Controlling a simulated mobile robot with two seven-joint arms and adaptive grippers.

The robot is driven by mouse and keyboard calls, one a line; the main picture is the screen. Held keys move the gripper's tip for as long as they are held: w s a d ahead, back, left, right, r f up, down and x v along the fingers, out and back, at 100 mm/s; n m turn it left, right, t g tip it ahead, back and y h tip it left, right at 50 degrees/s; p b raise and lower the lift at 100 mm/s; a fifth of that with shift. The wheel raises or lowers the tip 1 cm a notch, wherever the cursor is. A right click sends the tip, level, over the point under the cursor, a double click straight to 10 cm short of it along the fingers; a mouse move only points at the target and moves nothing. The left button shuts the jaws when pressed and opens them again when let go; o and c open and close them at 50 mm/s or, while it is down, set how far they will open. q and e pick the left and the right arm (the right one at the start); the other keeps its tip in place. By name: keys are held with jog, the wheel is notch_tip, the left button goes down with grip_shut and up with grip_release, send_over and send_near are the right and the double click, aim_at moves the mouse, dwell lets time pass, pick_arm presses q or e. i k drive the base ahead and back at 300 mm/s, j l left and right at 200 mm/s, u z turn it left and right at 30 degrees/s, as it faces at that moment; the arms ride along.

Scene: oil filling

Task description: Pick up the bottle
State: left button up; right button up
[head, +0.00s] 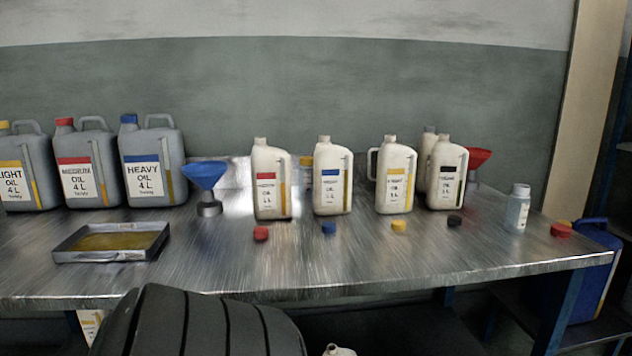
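Several white oil bottles stand upright in a row on the metal table. One has a red label (269,185), one a blue label (331,180), one a yellow label (397,180) and one a black label (447,178). All four stand uncapped, with a red cap (261,233), a blue cap (329,228), a yellow cap (399,226) and a black cap (454,221) lying in front of them. A small clear bottle (518,208) with a white lid stands at the right. Which bottle is meant cannot be told. Neither of my grippers is in view.
Large grey jugs (151,165) stand at the left, behind a shallow metal tray (83,255) of oil. A blue funnel (204,177) and a red funnel (478,158) stand on the metal table (350,268). The table's front middle is clear.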

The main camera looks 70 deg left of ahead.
aim_at(271, 167)
jog(key=u, duration=1.95)
